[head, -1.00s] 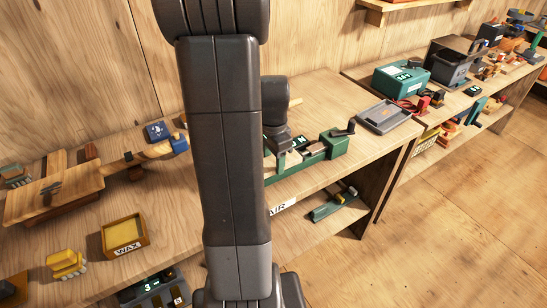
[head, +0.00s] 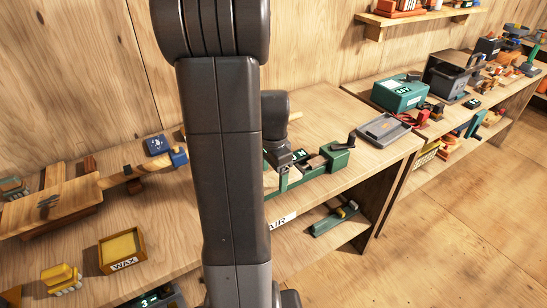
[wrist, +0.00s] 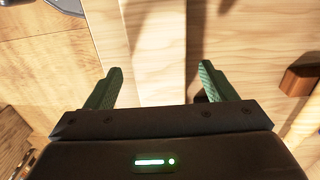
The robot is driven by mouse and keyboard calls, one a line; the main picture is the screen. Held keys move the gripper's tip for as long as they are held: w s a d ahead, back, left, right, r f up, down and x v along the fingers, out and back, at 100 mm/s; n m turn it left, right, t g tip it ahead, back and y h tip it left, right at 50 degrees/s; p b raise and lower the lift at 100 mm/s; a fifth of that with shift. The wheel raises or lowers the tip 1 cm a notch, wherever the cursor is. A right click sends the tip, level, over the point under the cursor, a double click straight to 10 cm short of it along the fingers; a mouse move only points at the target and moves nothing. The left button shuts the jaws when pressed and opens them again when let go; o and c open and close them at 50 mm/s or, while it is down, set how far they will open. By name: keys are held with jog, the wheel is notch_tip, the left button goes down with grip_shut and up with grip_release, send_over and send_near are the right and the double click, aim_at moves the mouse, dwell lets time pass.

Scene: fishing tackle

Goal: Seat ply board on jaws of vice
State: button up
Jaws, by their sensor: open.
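My gripper (wrist: 160,67) shows in the wrist view with its two green fingers apart. A pale wooden strip (wrist: 155,35) runs up the picture between and beyond them; it looks like the ply board, and I see no finger pressed against it. In the head view the green vice (head: 340,154) sits on the bench with a dark handle on top at its right end. My arm hides the vice's left part, and the fingers cannot be made out there. A thin pale wooden edge (head: 296,116) sticks out behind my wrist.
A grey tray (head: 383,129) lies right of the vice, near the bench end. A teal box (head: 399,93) stands on the bench beyond. A wax box (head: 122,249) and a wooden board with a clamp (head: 60,205) are at left. Floor is clear at right.

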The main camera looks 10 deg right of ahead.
aim_at(273, 178)
notch_tip(273, 178, up, 13)
dwell(0.3)
notch_tip(273, 178, down, 13)
jog(key=shift+f, duration=0.1)
dwell(0.8)
jog(key=shift+f, duration=0.1)
